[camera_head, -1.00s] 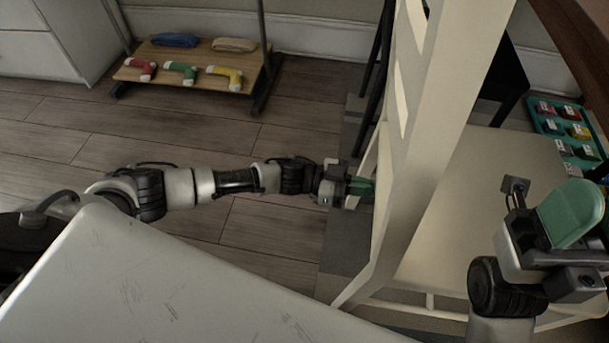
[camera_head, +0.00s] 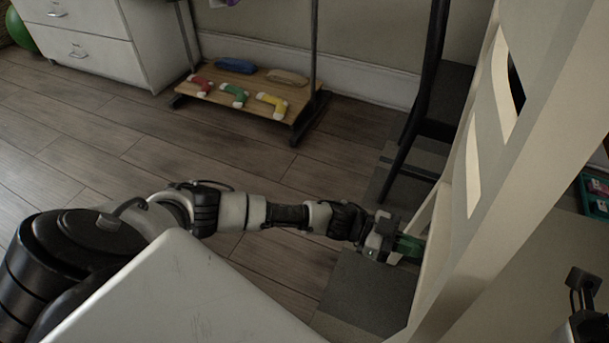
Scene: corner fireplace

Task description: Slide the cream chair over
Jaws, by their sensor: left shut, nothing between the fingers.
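The cream chair (camera_head: 535,165) stands upright at the right of the head view, with its slatted back closest to me. Its seat shows partly behind the back, and its lower legs are out of the picture. My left gripper (camera_head: 411,248) is shut and empty, its green fingers at the left side of the chair back. They look to be touching the chair or very close to it; I cannot tell which. My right gripper (camera_head: 586,300) shows only in part at the lower right edge, over the seat, with its fingers out of view.
A dark chair (camera_head: 436,115) stands behind the cream chair. A wooden rack shelf (camera_head: 225,88) with colourful socks is by the wall, beside a white drawer unit (camera_head: 85,40). A teal tray (camera_head: 594,192) shows at the right edge. The wooden floor between is clear.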

